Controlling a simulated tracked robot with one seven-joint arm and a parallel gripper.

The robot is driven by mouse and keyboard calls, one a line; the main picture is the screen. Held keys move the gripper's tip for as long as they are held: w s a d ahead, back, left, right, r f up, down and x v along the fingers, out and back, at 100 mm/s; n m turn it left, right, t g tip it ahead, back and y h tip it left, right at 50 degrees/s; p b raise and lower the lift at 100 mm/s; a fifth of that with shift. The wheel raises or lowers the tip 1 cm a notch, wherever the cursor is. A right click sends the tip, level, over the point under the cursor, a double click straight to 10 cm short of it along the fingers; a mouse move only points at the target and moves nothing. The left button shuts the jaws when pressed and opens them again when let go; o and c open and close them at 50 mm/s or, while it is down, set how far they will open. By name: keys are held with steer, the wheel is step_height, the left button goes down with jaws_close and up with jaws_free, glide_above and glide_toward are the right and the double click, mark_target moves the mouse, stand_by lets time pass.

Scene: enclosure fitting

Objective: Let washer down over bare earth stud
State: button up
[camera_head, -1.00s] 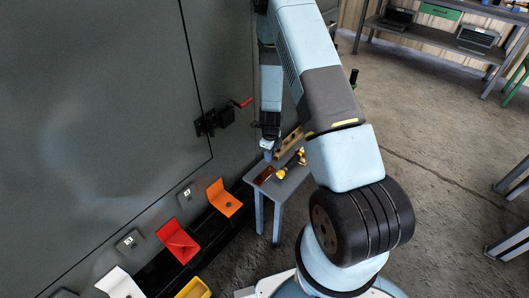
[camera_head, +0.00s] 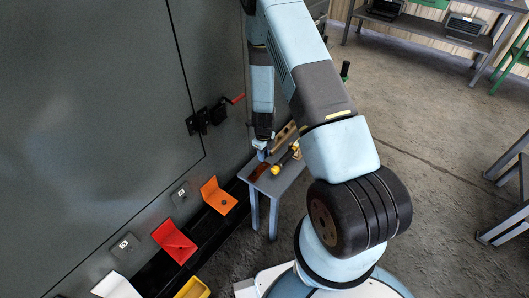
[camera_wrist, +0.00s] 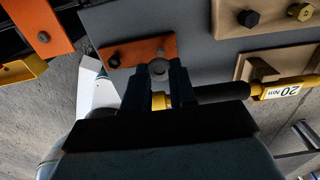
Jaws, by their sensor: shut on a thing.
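My gripper (camera_wrist: 160,76) points down over the small grey table (camera_head: 284,183) in the wrist view; in the head view (camera_head: 261,154) it hangs at the table's left edge. Its two dark fingers are shut on a small grey round piece, apparently the washer (camera_wrist: 159,67). It overlaps the front edge of a copper-orange plate (camera_wrist: 140,50). A dark bolt-like piece (camera_wrist: 114,61) stands on the plate's left end. I cannot tell whether this is the earth stud, or whether the washer touches the plate. The fingers hide what lies right below them.
A yellow torque wrench (camera_wrist: 285,90) marked 20 Nm lies to the right, passing behind the fingers. A tan block (camera_wrist: 268,33) holds a dark and a brass bolt. The grey cabinet (camera_head: 90,140), its red-ended handle (camera_head: 210,115) and an orange bracket (camera_head: 217,195) are to the left.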

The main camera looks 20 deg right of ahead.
mark_target(264, 164)
steer(key=shift+f, duration=1.9)
steer(key=shift+d+f, duration=0.1)
steer(key=shift+f, duration=0.4)
stand_by(0.4)
steer(key=o, duration=0.9)
step_height(264, 164, up, 14)
steer(key=shift+f, duration=0.15)
steer(key=shift+s, duration=0.1)
